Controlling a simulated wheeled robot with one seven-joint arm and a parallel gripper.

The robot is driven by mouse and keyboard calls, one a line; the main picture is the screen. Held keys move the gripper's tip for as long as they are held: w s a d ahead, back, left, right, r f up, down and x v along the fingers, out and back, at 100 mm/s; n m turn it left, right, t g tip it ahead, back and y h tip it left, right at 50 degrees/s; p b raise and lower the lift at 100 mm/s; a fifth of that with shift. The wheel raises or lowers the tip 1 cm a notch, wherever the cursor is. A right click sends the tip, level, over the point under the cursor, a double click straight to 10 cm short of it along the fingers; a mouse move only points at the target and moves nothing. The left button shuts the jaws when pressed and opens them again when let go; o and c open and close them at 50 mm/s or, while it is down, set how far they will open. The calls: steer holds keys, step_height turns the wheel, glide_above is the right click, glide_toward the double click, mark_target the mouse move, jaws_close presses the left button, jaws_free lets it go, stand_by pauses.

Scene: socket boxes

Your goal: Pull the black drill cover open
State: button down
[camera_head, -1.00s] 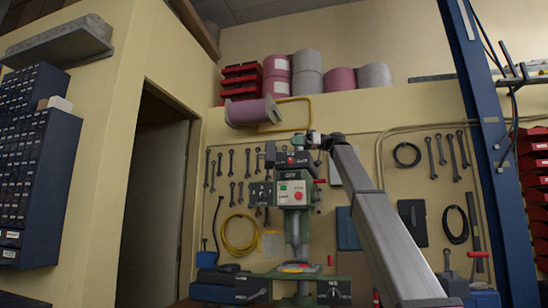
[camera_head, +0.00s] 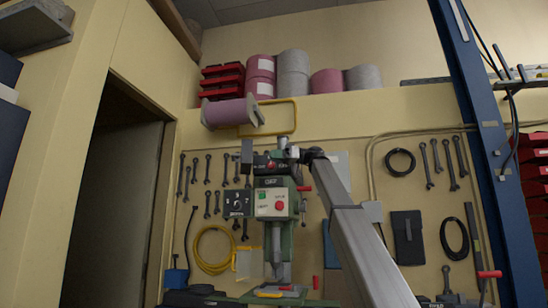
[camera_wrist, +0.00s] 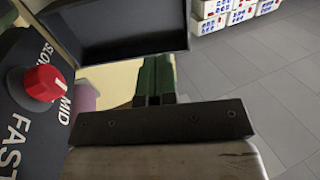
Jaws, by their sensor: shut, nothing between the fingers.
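The green drill press (camera_head: 275,225) stands by the back wall, with a white control box (camera_head: 277,204) on its front. A black drill cover (camera_head: 246,155) seems to be the dark piece at the upper left of the drill head. In the wrist view a dark, hollow black cover (camera_wrist: 120,32) fills the top. My gripper (camera_head: 287,153) is at the top of the drill head, small in the head view. In the wrist view my gripper (camera_wrist: 154,99) is shut and empty, below the cover. I cannot tell whether it touches anything.
Wrenches and cables hang on the wall. A blue post (camera_head: 490,150) stands at right.

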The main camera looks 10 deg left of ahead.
mark_target(248, 154)
steer(key=x, duration=1.1)
steer(key=shift+s, duration=0.1)
